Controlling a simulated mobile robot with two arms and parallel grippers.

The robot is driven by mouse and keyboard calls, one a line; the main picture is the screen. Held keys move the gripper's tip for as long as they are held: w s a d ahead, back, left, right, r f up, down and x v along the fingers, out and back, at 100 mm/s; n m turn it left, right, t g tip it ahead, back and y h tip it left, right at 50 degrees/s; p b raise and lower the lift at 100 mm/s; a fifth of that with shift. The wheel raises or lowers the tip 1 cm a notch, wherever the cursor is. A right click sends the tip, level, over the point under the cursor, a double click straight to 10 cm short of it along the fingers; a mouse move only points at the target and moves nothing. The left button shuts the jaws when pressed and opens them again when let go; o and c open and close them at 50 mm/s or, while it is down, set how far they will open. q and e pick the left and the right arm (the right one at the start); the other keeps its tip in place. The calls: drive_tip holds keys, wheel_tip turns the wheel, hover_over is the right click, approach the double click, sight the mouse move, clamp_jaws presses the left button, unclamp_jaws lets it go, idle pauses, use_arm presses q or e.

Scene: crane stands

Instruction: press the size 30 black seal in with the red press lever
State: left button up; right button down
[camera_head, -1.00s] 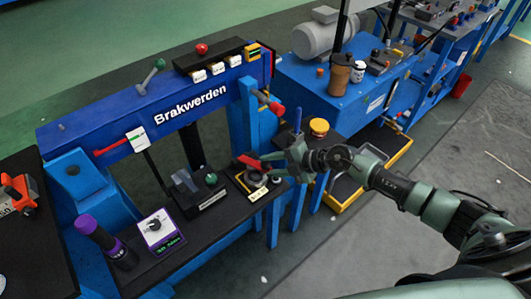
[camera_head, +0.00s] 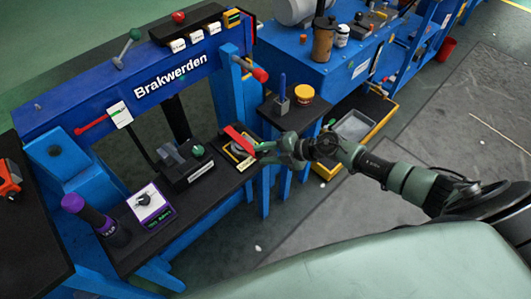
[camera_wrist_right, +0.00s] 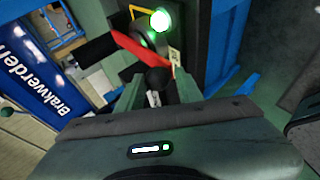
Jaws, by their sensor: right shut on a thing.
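The red press lever (camera_head: 238,139) sits over a small press at the right end of the black bench top. Its red arm also shows in the right wrist view (camera_wrist_right: 140,48), with a dark end close to my fingers. My right gripper (camera_head: 262,149) is shut at the near end of this lever, low over the bench edge. A round pale-rimmed press seat (camera_head: 237,152) shows under the lever. The size 30 black seal cannot be made out; the lever and gripper cover that spot. My left gripper is not in view.
A clamp with a green knob (camera_head: 198,151), a dial box (camera_head: 150,205) and a purple-topped cylinder (camera_head: 90,213) stand on the bench. Blue Brakwerden beam (camera_head: 170,77) runs behind. A side stand with a yellow-topped pot (camera_head: 304,93) is to the right. A green light (camera_wrist_right: 160,20) glows.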

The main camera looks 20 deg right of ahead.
drive_tip(key=shift+s+f, duration=0.55)
drive_tip(key=shift+f, duration=0.3)
drive_tip(key=c, duration=1.1)
unclamp_jaws()
drive_tip(key=shift+w, duration=0.1)
drive_tip(key=shift+w+f, duration=0.1)
drive_tip(key=shift+w, duration=0.2)
drive_tip(key=shift+r, duration=0.2)
drive_tip(key=shift+d, duration=0.1)
drive_tip(key=v, duration=0.7)
drive_tip(key=shift+s+d+r+p, duration=0.1)
drive_tip(key=shift+d+r+p, duration=0.05)
drive_tip(key=shift+r+p, duration=0.2)
